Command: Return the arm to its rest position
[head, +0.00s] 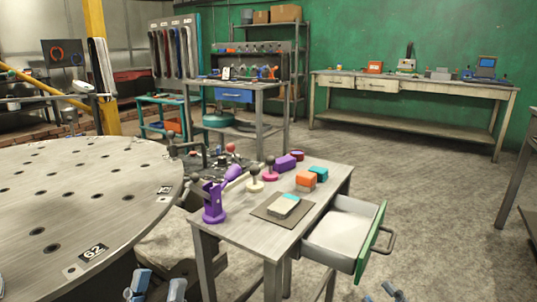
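My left gripper (158,283) shows at the bottom edge, left of the middle, with two blue-grey fingers apart and nothing seen between them. My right gripper (382,293) is low at the bottom edge, right of the middle. Its fingertips look apart and empty, though most of it is cut off by the frame. Both grippers are below the small metal table (240,232) and touch nothing that I can see. Most of both arms is out of view.
The small table's drawer (337,237) is pulled out, its green front (371,242) near my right gripper. A round perforated table (75,205) fills the left. Floor at right is clear.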

